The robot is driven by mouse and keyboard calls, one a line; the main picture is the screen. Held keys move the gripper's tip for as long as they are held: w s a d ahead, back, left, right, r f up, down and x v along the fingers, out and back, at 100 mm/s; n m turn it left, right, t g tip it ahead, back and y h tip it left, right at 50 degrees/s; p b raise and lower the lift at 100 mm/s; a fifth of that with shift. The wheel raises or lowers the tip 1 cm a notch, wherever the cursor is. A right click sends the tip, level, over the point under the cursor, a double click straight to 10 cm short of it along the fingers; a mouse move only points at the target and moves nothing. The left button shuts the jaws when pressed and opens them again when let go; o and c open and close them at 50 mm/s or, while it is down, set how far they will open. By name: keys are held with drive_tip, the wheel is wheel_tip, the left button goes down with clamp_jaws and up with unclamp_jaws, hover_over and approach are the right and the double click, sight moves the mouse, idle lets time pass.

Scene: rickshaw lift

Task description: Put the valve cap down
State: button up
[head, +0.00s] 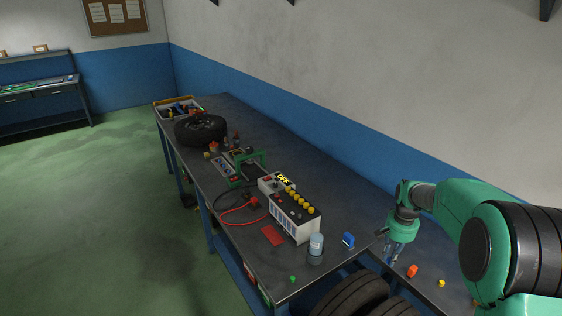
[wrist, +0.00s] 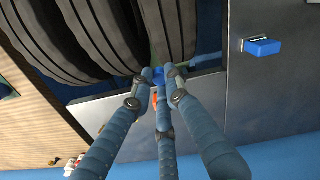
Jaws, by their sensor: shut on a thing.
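My gripper (wrist: 159,75) has its three fingers drawn together at the tips. A small blue piece (wrist: 158,77), apparently the valve cap, is pinched between them and mostly hidden by the fingers. In the head view my gripper (head: 390,260) points down at the right, past the blue box on the bench and close to the dark tyres. The held piece cannot be made out there. A bit of orange-red shows just behind the fingertips in the wrist view; I cannot tell what it belongs to.
Dark tyres (wrist: 98,35) lie under the fingertips, beside the grey bench (wrist: 275,95). On the bench are a blue box (head: 348,240), a jar (head: 316,248), a small green piece (head: 293,278) and a battery-like unit (head: 294,218). Orange (head: 411,271) and yellow (head: 441,283) pieces lie right of my gripper.

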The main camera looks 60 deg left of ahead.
drive_tip(key=s+a+n, duration=0.5)
drive_tip(key=s+a, duration=0.5)
drive_tip(key=s, duration=0.5)
drive_tip(key=s+a+n, duration=0.4)
drive_tip(key=s+a, duration=0.5)
drive_tip(key=s, duration=0.5)
drive_tip(key=f, duration=0.9)
drive_tip(key=shift+s+a+f, duration=0.25)
drive_tip(key=shift+s+f, duration=0.1)
drive_tip(key=shift+f, duration=0.05)
hover_over(284, 256)
drive_tip(key=shift+f, duration=0.75)
drive_tip(key=shift+f, duration=0.1)
drive_tip(key=shift+f, duration=1.6)
